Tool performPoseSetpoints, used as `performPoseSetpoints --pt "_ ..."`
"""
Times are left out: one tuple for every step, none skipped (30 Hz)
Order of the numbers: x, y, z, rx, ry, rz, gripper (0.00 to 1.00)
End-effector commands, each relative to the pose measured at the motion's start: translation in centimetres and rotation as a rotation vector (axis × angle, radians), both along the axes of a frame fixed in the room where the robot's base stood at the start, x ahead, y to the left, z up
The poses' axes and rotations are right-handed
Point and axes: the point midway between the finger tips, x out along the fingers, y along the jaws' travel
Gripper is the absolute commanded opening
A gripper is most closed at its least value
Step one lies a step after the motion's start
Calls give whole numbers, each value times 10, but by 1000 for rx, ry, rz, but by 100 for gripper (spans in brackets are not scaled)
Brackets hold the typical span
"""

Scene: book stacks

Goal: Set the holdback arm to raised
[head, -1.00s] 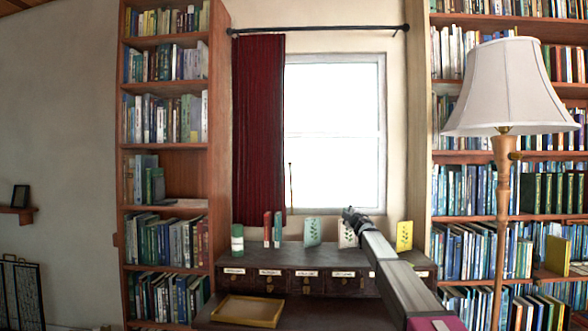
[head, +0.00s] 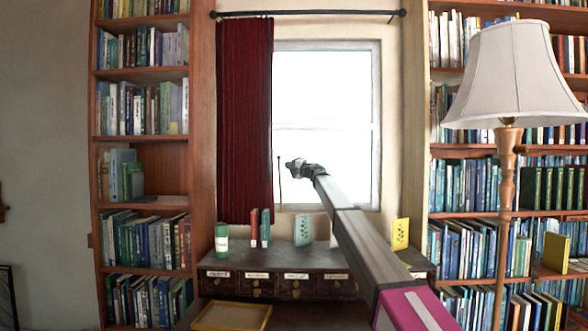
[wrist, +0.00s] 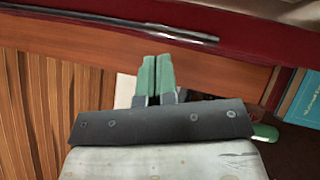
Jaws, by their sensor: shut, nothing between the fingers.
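A thin dark rod (head: 279,180), which looks like the holdback arm, stands upright at the right edge of the dark red curtain (head: 245,120) in the head view. In the wrist view a dark rod (wrist: 150,30) lies across the top of the picture, along the curtain (wrist: 250,45). My gripper (head: 295,167) is in front of the window, just right of the rod in the head view. The wrist view shows its green fingers (wrist: 157,80) pressed together and empty, with a visible gap between them and the rod. I cannot tell the depth between them.
A dark drawer cabinet (head: 330,260) stands below the window, with a green jar (head: 221,240), small upright books and cards on top. A yellow tray (head: 232,318) sits in front. Bookcases flank the window, and a lamp (head: 510,80) stands at the right.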

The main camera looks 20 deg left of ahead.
Motion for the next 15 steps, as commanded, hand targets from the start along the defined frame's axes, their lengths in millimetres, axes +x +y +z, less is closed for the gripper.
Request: performPoseSetpoints --pt "7 11 3 0 0 1 0" --pt "9 16 4 0 0 1 0" --pt "12 23 6 0 1 1 0" --pt "14 28 7 0 1 1 0" --pt "16 33 8 0 1 0 0" --pt "19 40 10 0 1 0 0" --pt "22 45 11 0 0 0 0" --pt "26 47 13 0 0 -1 0" --pt "34 48 16 1 0 -2 0" --pt "38 49 17 1 0 -2 0" --pt "42 51 19 0 0 -1 0" --pt "46 52 20 0 0 -1 0" --pt "48 53 21 0 0 -1 0" --pt "50 54 22 0 0 -1 0" --pt "52 55 23 0 0 -1 0"
